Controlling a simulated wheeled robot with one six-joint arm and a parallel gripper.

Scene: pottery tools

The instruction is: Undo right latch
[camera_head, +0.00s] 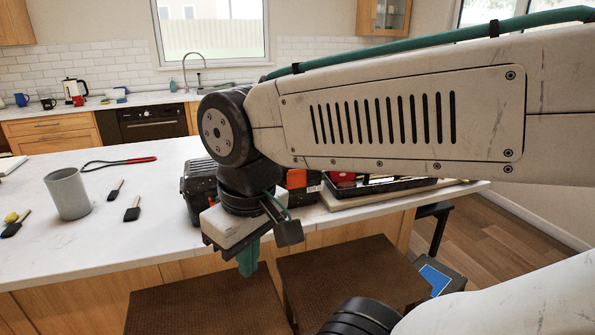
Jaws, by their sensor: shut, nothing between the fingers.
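A black toolbox (192,188) stands on the white counter, mostly hidden behind my wrist. An orange part (308,178) shows just right of my wrist; I cannot tell whether it is a latch. No latch can be made out clearly, and the front of the box is largely covered by my arm. My gripper (262,243) hangs in front of the box, near the counter's front edge, pointing down. It is shut with nothing in it. I cannot tell whether it touches the box.
A black tray (382,187) with a red item lies to the right. A grey cup (68,193), brushes (133,208) and a red-handled loop tool (139,160) lie on the left. Brown stools (210,307) stand below the counter's front edge.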

